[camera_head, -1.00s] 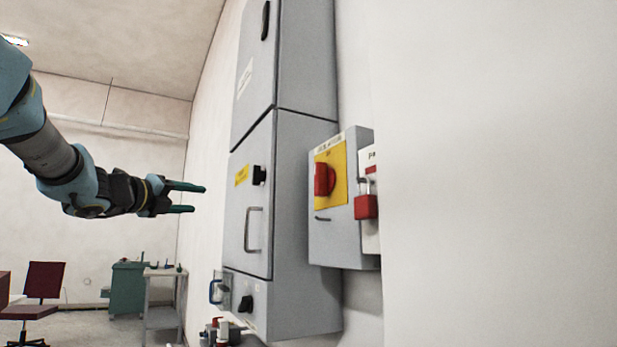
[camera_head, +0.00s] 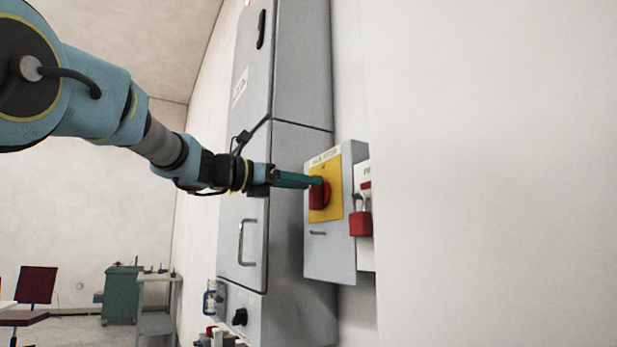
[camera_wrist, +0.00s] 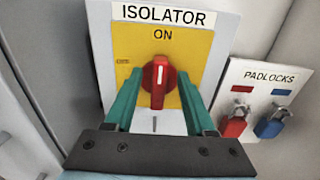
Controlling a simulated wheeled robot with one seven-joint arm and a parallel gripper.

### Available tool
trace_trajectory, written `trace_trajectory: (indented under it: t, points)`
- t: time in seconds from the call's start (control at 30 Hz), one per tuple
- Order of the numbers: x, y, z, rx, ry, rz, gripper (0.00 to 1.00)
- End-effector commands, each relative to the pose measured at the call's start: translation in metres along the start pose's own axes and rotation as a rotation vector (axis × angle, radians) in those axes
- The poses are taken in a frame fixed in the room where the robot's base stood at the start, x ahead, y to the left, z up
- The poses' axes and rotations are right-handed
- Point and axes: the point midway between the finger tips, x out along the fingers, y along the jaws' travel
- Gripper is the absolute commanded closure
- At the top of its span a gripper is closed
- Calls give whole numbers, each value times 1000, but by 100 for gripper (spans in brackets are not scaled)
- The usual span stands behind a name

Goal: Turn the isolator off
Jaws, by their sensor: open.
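The isolator is a grey box (camera_head: 333,258) on the wall with a yellow plate (camera_head: 335,208) and a red rotary knob (camera_head: 318,195). In the wrist view the red knob (camera_wrist: 158,82) stands upright, its white mark pointing up at "ON"; smaller "OFF" lettering is at the left of the yellow plate (camera_wrist: 190,50). My gripper (camera_head: 318,182) reaches the knob from the left in the head view. In the wrist view its two green fingers (camera_wrist: 156,92) are open, one on each side of the knob, with gaps between. I cannot tell how deep they reach.
A padlock board (camera_wrist: 262,90) with a red padlock (camera_wrist: 234,124) and a blue padlock (camera_wrist: 272,124) is right of the isolator. A tall grey cabinet (camera_head: 290,230) with a handle (camera_head: 246,243) stands to its left, close to my arm.

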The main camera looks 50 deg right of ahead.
Motion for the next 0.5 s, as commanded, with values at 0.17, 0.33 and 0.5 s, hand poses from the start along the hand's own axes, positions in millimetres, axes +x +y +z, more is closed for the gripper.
trace_trajectory:
  t: [0.17, 0.33, 0.5]
  points:
    - [14, 0, 0, -2, 0, 0, 45]
    - [16, 0, 0, -2, -1, 1, 45]
    - [16, 0, 0, -2, -1, 1, 48]
